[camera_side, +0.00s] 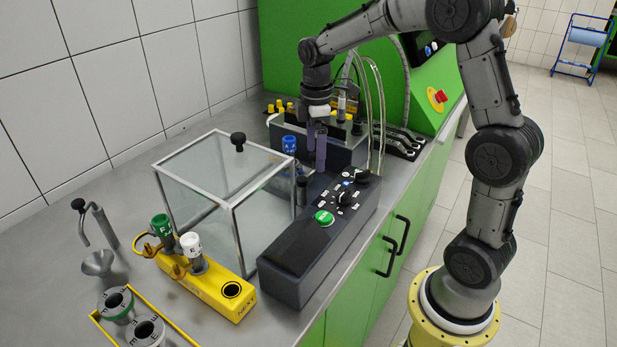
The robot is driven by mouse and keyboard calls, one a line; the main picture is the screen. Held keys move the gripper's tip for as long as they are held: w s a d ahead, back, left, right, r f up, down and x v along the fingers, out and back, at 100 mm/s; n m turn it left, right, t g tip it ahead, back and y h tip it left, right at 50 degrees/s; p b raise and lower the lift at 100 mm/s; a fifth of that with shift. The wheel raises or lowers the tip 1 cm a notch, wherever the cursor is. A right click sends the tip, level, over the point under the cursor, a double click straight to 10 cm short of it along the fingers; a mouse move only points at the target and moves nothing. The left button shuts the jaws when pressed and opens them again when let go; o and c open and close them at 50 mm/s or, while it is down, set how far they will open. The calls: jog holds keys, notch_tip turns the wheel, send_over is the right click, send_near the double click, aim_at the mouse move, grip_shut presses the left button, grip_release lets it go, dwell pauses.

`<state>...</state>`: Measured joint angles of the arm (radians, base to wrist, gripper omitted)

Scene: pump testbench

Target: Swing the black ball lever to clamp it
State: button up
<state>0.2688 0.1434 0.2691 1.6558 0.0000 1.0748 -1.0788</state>
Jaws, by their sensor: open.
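My gripper (316,128) points down over the dark block at the back of the bench; its fingers are small here, and their gap is hard to see. No lever with a black ball is clear at the gripper, where the arm and tubes hide part of the fixture. A black ball knob (238,138) stands on top of the clear box. A bent grey rod with a black end (79,206) stands at the far left. Both are well apart from my gripper.
A dark control box (300,262) with a green button (324,218) and black knobs lies in front. Clear tubes (377,100) hang right of the gripper. A yellow holder (215,293) carries green and white capped bottles.

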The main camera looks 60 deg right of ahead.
aim_at(315, 154)
jog(key=shift+r, duration=2.9)
jog(key=s+a+r+t, duration=0.3)
jog(key=s+a+r, duration=0.5)
jog(key=s, duration=0.3)
jog(key=s+a+f+m+t, duration=0.2)
jog(key=s+f+m, duration=0.5)
jog(key=s+m, duration=0.2)
jog(key=shift+s+a+f+t, duration=0.15)
jog(key=shift+s+a+t, duration=0.15)
jog(key=shift+s, duration=0.55)
